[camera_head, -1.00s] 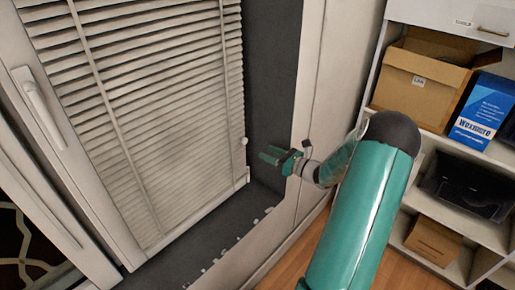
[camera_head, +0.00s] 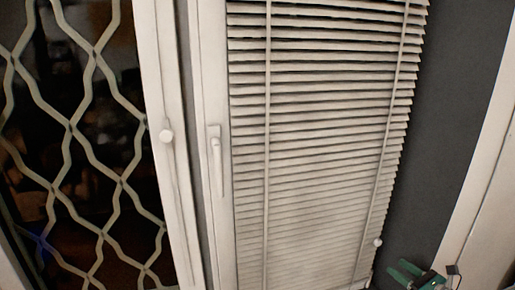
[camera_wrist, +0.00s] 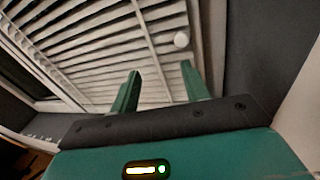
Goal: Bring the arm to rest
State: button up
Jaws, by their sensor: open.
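My gripper (camera_head: 419,275) shows at the lower right edge of the head view, in front of the dark window recess, with most of the arm out of frame. In the wrist view my gripper (camera_wrist: 160,85) has its two green fingers spread apart, with nothing between them but the view of the blinds behind. The fingers point toward the white slatted blinds (camera_head: 320,130). The blinds also fill the upper part of the wrist view (camera_wrist: 95,45). I cannot tell the exact gap between fingertips and blinds.
A white round knob (camera_wrist: 181,40) hangs by the blinds. A white window handle (camera_head: 216,160) is on the frame left of the blinds. A wavy metal grille (camera_head: 72,125) covers dark glass at far left. The dark recess wall (camera_head: 450,110) stands at right.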

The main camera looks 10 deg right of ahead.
jog(key=s+a+r+n+g, duration=0.1)
jog(key=a+r+n+g, duration=0.25)
jog(key=a+n, duration=0.4)
jog(key=s+a+r+n+g+y, duration=0.1)
jog(key=s+a+r+n+g, duration=0.2)
jog(key=a, duration=0.7)
jog(key=a+r+n+g, duration=0.3)
jog(key=a+n+g, duration=0.2)
jog(key=a+n, duration=0.3)
jog(key=s+a+r+n+h, duration=0.3)
jog(key=s+a+r+n, duration=0.1)
jog(key=s+n, duration=0.3)
jog(key=s+a+r+n+h, duration=0.4)
jog(key=s+a+n, duration=0.1)
jog(key=s+n, duration=0.2)
jog(key=shift+s+t+h, duration=0.3)
jog(key=shift+s+t, duration=0.15)
jog(key=shift+s, duration=0.3)
jog(key=shift+a+r, duration=0.1)
jog(key=shift+a, duration=0.05)
